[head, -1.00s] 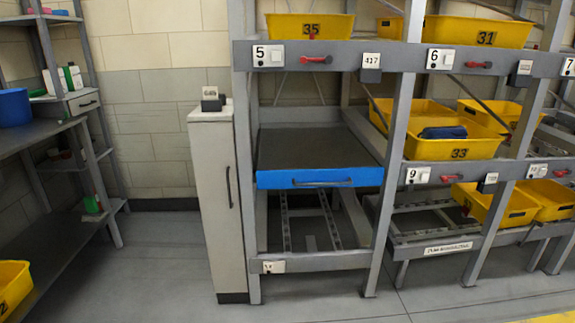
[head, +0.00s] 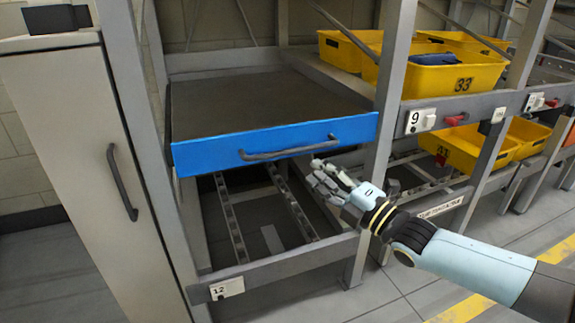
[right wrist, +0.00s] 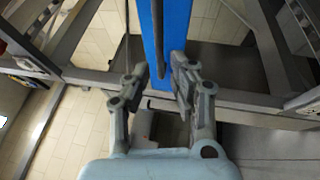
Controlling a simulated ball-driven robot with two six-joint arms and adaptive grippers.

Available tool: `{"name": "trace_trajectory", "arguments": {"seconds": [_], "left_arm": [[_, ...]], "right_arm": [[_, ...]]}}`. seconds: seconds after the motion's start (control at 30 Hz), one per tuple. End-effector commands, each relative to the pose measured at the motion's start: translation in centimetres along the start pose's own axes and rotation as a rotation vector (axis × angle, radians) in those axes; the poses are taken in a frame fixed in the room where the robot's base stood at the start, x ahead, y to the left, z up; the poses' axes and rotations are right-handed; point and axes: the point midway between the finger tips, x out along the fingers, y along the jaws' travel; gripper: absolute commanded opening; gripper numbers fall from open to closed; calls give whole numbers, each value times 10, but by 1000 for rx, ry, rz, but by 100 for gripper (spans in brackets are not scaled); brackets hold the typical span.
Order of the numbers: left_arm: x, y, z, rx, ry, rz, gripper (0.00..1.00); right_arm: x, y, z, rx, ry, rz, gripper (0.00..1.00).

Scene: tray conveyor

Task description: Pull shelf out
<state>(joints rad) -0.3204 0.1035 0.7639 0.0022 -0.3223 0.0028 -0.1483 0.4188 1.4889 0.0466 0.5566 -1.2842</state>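The shelf (head: 270,105) is a dark flat board with a blue front panel (head: 212,157) and a dark bar handle (head: 290,150) across it. It sits in the grey rack. My right gripper (head: 322,172) is just below and in front of the handle's right end, apart from it as far as I can tell. In the right wrist view the gripper (right wrist: 160,80) is open and empty, with the blue panel (right wrist: 178,30) and handle (right wrist: 158,40) beyond its fingers. My left gripper is not in view.
A pale cabinet (head: 70,140) with a dark handle stands left of the rack. A rack post (head: 390,90) rises right of the shelf. Yellow bins (head: 430,75) fill the bays to the right. A lower rail (head: 285,265) labelled 12 crosses below. The floor in front is clear.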

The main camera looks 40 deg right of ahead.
Motion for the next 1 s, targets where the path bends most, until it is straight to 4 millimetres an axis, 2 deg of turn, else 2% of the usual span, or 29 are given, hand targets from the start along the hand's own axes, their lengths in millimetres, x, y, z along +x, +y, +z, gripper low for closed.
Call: {"name": "trace_trajectory", "arguments": {"seconds": [0.3, 0.5, 0.63, 0.87, 0.9, 1.0], "left_arm": [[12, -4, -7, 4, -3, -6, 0], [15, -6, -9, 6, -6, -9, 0], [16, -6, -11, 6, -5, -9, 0], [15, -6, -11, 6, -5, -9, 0], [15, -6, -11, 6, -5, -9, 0], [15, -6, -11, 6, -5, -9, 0]], "right_arm": [[62, -2, 0, 3, -2, 0, 23], [89, -2, 0, 3, -3, -3, 23], [96, -1, 0, 4, -3, -4, 23], [97, -1, 0, 4, -3, -4, 23], [97, -1, 0, 4, -3, -5, 22], [97, -1, 0, 4, -2, -5, 8]]}}
